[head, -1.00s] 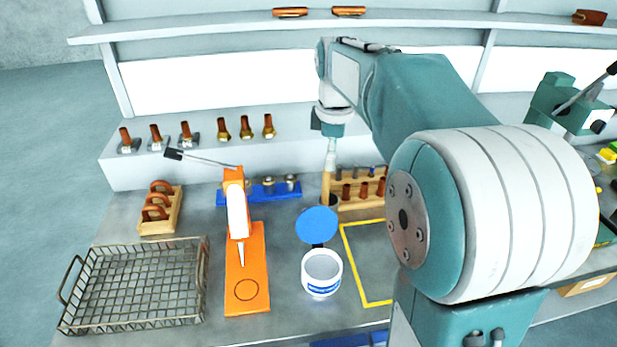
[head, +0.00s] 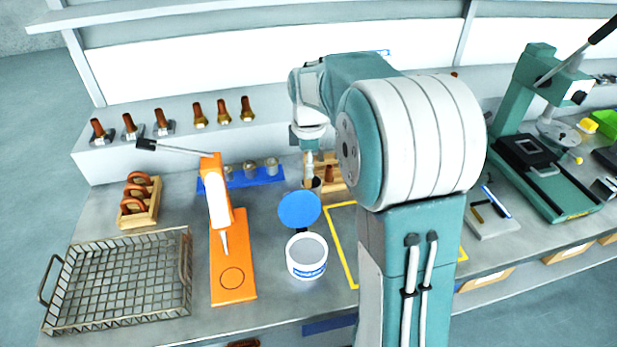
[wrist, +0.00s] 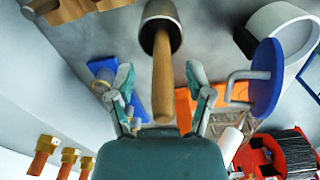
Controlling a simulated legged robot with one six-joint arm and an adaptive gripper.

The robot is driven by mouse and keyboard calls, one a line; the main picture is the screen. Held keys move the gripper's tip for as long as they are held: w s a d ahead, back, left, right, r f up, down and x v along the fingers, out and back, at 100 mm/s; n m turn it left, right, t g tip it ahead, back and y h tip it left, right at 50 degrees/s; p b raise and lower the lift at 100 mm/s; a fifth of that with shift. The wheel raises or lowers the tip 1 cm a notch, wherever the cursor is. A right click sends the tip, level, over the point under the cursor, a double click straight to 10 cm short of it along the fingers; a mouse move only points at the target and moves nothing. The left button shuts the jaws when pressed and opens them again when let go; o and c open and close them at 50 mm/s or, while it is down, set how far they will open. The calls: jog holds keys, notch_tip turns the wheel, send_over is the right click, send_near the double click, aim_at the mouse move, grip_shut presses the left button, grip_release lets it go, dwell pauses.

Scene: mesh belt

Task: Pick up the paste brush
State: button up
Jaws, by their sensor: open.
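The paste brush (wrist: 163,85) shows in the wrist view as a tan wooden handle standing out of a dark grey cup (wrist: 148,12); its bristle end is hidden in the cup. My gripper (wrist: 159,78) is open. Its two fingers lie on either side of the handle in the picture, with clear gaps both ways and no visible contact. In the head view my gripper (head: 309,170) points down over the cup, behind the blue lid, and hides most of the handle.
A white tub (head: 307,258) with a raised blue lid (head: 299,210) stands just in front. An orange press (head: 232,270) and wire basket (head: 65,318) are to the left. A wooden rack (head: 336,186) stands close at right. A green press (head: 528,120) is farther right.

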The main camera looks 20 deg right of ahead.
jog(key=shift+f, duration=0.45)
jog(key=shift+a+f, duration=0.1)
jog(key=shift+a, duration=0.05)
jog(key=shift+a, duration=0.1)
grip_shut()
